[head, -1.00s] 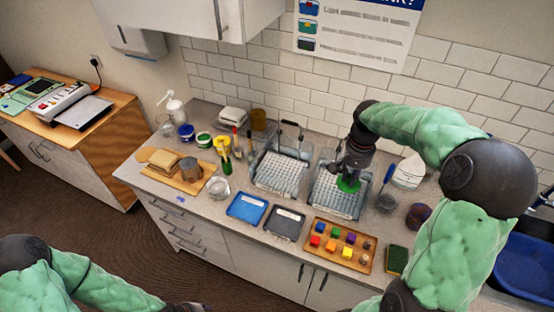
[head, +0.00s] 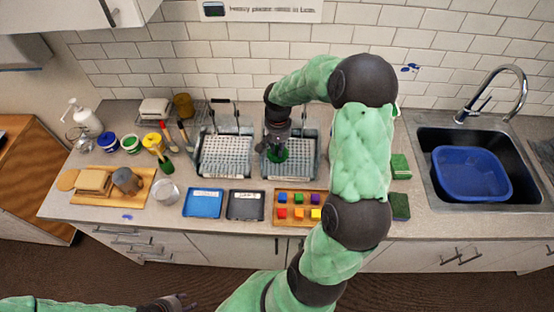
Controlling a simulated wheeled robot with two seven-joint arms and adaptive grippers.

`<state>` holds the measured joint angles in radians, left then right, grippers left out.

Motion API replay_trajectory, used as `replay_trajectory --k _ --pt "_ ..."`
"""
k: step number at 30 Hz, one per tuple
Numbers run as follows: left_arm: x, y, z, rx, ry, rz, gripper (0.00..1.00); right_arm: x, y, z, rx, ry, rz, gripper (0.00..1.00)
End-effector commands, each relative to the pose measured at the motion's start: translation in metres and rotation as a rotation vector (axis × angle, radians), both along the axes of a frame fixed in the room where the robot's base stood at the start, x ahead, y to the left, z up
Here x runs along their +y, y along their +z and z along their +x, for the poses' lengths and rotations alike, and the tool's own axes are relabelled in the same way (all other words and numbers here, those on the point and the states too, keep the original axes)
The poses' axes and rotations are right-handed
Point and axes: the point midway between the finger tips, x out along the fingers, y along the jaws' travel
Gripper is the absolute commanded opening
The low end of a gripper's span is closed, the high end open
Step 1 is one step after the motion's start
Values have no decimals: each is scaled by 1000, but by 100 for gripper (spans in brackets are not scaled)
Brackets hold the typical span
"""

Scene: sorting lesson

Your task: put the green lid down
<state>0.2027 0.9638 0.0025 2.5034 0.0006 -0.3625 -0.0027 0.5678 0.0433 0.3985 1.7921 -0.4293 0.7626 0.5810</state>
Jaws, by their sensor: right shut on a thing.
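The green lid (head: 278,156) is in the fingers of my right gripper (head: 277,147), which points down and is shut on it. Gripper and lid are over the right metal basket (head: 305,168); whether the lid touches the basket's floor I cannot tell. The lid is partly hidden by the gripper. My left gripper (head: 172,301) is a dark shape at the bottom edge, low in front of the counter and away from the lid; its opening is unclear.
The left metal basket (head: 225,157) looks empty. In front are a blue tray (head: 203,203), a dark tray (head: 246,205) and a wooden tray of coloured cubes (head: 283,221). Jars stand left, including a blue-lidded one (head: 107,142). A blue basin (head: 470,175) sits in the right-hand sink.

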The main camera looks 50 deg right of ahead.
Motion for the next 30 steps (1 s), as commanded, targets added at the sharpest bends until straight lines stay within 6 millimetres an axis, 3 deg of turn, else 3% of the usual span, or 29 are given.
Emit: replay_trajectory --k 3,11,18,30 --pt "0 -2 0 0 0 0 42 0 -20 -1 2 1 1 5" --pt "0 -3 0 0 0 0 42 0 -36 0 1 0 1 6" --pt "0 -7 0 0 0 0 42 0 -66 -1 2 0 1 6" --pt "0 -10 0 0 0 0 42 0 -72 0 -1 0 -1 6"
